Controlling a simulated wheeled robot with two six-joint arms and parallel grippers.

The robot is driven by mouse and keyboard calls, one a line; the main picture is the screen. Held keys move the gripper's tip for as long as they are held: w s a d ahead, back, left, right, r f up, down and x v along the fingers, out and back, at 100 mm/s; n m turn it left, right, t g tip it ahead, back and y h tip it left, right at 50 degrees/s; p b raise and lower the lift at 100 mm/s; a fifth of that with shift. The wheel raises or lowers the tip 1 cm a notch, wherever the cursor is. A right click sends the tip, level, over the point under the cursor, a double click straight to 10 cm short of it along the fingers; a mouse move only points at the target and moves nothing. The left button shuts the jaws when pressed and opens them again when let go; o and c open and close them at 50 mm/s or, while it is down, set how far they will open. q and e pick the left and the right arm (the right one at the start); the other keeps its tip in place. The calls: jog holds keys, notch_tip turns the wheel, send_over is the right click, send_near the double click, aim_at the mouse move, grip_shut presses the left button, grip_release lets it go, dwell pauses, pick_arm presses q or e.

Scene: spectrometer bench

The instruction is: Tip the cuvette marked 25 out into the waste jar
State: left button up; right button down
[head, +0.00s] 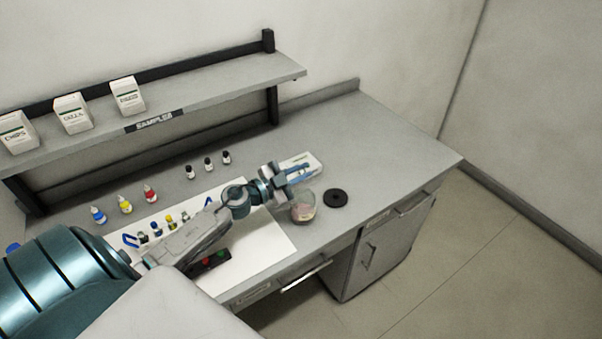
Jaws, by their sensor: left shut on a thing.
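My left gripper (296,173) reaches in from the left over the bench, above and slightly behind the waste jar. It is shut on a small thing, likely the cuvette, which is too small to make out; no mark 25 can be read. The waste jar (303,208) is a clear round jar with pinkish contents, standing open on the bench just right of the white mat. My right gripper is not in view.
A black round lid (336,199) lies right of the jar. Small coloured-capped vials stand on the white mat (262,246), partly behind my arm. Dropper bottles (125,204) stand farther left. The bench's right end is clear.

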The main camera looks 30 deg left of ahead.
pick_arm(q)
jog(key=m+b, duration=0.1)
jog(key=m, duration=0.1)
jog(key=f+m, duration=0.1)
jog(key=shift+w+a+m+b, duration=0.1)
jog(key=shift+a+m+b, duration=0.1)
jog(key=shift+m+b, duration=0.2)
jog(key=shift+f+m+b, duration=0.2)
jog(key=shift+m+b, duration=0.15)
jog(key=shift+m, duration=0.25)
jog(key=shift+f+m+b, duration=0.4)
jog(key=shift+m+b, duration=0.25)
jog(key=shift+m, duration=0.15)
jog(key=m, duration=0.3)
jog(key=m+b, duration=0.1)
jog(key=shift+a+r+m, duration=0.1)
jog(key=shift+r+m, duration=0.2)
jog(key=shift+m, duration=0.1)
jog(key=m, duration=0.4)
jog(key=shift+r, duration=0.35)
